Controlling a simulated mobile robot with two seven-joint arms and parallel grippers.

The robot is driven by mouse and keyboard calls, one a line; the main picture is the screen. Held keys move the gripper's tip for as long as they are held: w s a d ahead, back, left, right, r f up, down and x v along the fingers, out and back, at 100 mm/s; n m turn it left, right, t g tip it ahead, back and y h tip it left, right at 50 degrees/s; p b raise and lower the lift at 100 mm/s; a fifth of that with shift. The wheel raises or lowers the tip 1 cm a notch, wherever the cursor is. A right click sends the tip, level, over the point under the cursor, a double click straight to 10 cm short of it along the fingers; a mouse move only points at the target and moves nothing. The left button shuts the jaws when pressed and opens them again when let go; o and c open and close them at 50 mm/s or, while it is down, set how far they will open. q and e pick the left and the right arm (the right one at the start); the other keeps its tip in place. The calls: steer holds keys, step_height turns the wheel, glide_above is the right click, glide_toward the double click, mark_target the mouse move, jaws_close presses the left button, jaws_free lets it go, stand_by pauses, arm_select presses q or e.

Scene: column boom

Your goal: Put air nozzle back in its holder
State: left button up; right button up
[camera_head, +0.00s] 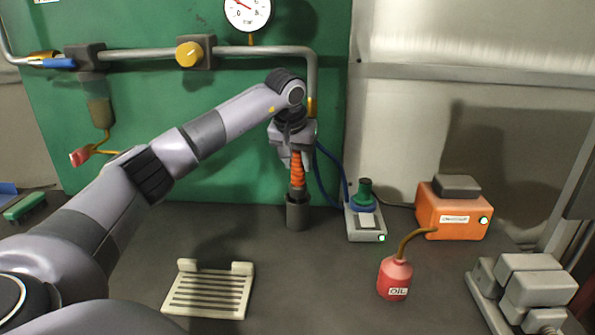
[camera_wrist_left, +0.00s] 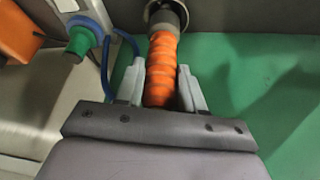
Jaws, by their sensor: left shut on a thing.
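The air nozzle, an orange ribbed grip (camera_head: 298,171), stands near upright below my left gripper (camera_head: 296,155). In the left wrist view, the gripper's two grey fingers (camera_wrist_left: 161,78) are shut on the orange grip (camera_wrist_left: 162,60), one on each side. A dark grey cylindrical holder (camera_head: 297,214) stands on the bench directly below and in line with the nozzle. Its round rim also shows in the left wrist view (camera_wrist_left: 181,10). The nozzle's lower end meets the holder's mouth; how deep it sits inside I cannot tell. My right gripper is out of view.
A blue hose (camera_head: 325,176) hangs just right of the nozzle. A grey box with a green knob (camera_head: 366,222), an orange box (camera_head: 452,214) and a red oil can (camera_head: 394,279) stand to the right. A slotted pale tray (camera_head: 209,292) lies front left. A pipe (camera_head: 250,51) crosses the green panel.

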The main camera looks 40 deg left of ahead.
mark_target(298, 171)
arm_select(q)
steer(key=shift+f, duration=1.45)
steer(key=o, duration=1.2)
steer(key=shift+f, duration=0.15)
steer(key=shift+c, duration=0.2)
steer(key=v, duration=1.2)
